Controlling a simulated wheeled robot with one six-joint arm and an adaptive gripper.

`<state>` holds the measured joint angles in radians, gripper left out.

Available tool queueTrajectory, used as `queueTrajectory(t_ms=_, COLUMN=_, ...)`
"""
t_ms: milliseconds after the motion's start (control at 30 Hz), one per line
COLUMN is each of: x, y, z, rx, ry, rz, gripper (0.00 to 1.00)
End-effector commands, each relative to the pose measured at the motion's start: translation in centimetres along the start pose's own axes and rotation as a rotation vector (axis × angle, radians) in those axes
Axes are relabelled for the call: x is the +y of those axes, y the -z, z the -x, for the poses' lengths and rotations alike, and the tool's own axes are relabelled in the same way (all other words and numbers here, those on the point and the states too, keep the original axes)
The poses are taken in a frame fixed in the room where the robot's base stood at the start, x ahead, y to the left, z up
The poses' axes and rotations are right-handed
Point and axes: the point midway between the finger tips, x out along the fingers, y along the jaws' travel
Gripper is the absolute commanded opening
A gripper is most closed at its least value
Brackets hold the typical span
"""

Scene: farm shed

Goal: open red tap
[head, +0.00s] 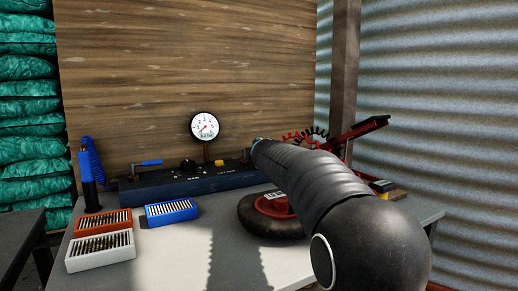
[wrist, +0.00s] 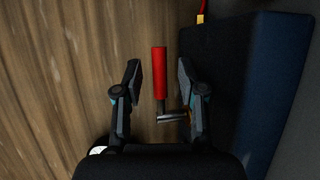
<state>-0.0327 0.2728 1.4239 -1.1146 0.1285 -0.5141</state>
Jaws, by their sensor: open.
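The red tap's lever (wrist: 159,72) shows in the wrist view as a straight red handle, with a metal stem (wrist: 172,117) at its lower end. My gripper (wrist: 159,80) is open, with one finger on each side of the lever. A gap shows on both sides, so neither finger appears to touch it. In the head view my arm hides the red tap and most of my gripper; only a small part of the gripper's end shows near the right end of the dark blue panel box (head: 190,184).
A wooden board (head: 180,70) stands behind. A wheel (head: 262,215), a blue tray (head: 171,212), an orange tray (head: 103,223) and a white tray (head: 100,251) lie on the table.

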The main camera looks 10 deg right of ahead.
Motion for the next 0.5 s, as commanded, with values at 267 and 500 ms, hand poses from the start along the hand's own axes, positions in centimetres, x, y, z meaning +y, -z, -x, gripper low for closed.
queueTrajectory(t_ms=267, x=0.0, y=-0.1, z=-1.7, rx=0.000, ry=0.000, rz=0.000, gripper=0.40)
queueTrajectory(t_ms=500, x=0.0, y=-0.1, z=-1.7, rx=-0.001, ry=-0.001, rz=0.000, gripper=0.40)
